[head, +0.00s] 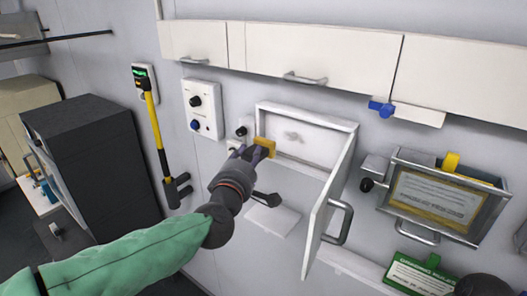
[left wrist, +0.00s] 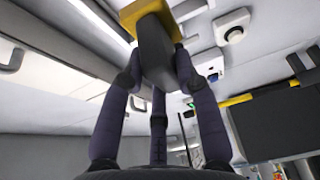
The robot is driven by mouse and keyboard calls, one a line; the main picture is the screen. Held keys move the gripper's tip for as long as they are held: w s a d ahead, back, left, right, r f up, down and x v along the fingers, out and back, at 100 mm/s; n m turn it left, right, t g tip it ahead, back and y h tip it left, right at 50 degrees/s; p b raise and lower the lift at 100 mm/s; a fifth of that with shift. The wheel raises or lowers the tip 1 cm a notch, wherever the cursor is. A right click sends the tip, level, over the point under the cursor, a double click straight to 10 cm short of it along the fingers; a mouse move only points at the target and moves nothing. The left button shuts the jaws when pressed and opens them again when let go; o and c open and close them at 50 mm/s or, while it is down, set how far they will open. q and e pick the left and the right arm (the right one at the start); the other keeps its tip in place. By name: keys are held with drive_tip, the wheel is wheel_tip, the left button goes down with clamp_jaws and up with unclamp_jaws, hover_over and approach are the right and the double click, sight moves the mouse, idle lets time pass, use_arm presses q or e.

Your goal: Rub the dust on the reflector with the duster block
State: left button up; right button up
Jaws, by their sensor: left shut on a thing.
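My left gripper (head: 255,153) is shut on the duster block (head: 265,148), a yellow block with a dark grey grip. The left wrist view shows the yellow pad (left wrist: 145,13) beyond the fingers, with the dark grip (left wrist: 155,55) between them. The block is at the lower left edge of an open white wall box (head: 307,120). A pale panel inside it, which looks like the reflector (head: 315,145), bears a small greyish smudge, perhaps the dust (head: 292,136). I cannot tell whether the block touches the panel.
The box's door (head: 328,200) stands open to the right of the gripper, with a grey handle (head: 338,222). White cupboards (head: 310,55) hang above. A control plate (head: 202,110) and a yellow-handled hammer (head: 157,130) are at left. A framed tray (head: 440,197) is at right.

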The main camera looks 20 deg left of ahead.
sight(264, 146)
use_arm(q)
drive_tip(key=w, duration=0.1)
drive_tip(key=w+d, duration=0.1)
drive_tip(key=w, duration=0.2)
drive_tip(key=shift+d, duration=0.25)
drive_tip(key=shift+w+d, duration=0.2)
drive_tip(key=shift+w, duration=0.3)
drive_tip(key=shift+w+d, duration=0.15)
drive_tip(key=shift+w, duration=0.35)
drive_tip(key=shift+w+d, duration=0.2)
drive_tip(key=shift+w, duration=0.3)
drive_tip(key=shift+w+d, duration=0.15)
drive_tip(key=shift+w, duration=0.3)
drive_tip(key=shift+d, duration=0.1)
drive_tip(key=s+d+p, duration=0.1)
drive_tip(key=s+d, duration=0.1)
drive_tip(key=d, duration=0.4)
drive_tip(key=shift+s+d, duration=0.25)
drive_tip(key=shift+d, duration=0.1)
idle(0.4)
